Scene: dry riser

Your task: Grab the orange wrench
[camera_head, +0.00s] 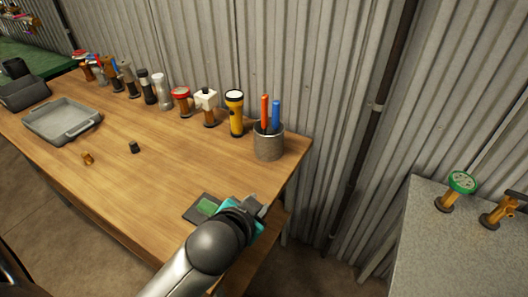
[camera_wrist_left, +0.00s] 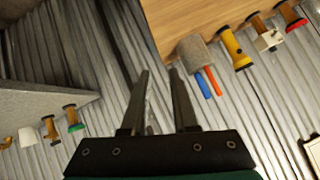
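I see no clear wrench shape. An orange tool handle (camera_head: 264,110) stands upright in a grey mesh cup (camera_head: 268,146) beside a blue one (camera_head: 276,114); their lower parts are hidden in the cup. In the left wrist view the orange handle (camera_wrist_left: 213,80) and the cup (camera_wrist_left: 192,50) lie to the right of my fingers. My left gripper (camera_head: 262,203) is over the table's near right corner, in front of the cup and apart from it. Its fingers (camera_wrist_left: 158,72) are parted with nothing between them. My right gripper is not in view.
The wooden table (camera_head: 170,155) bears a yellow flashlight (camera_head: 235,112), a row of several valves and tools at the back, a grey tray (camera_head: 62,128) and a dark device with a green screen (camera_head: 207,206). A corrugated wall stands behind. A grey table (camera_head: 440,245) holds valves at right.

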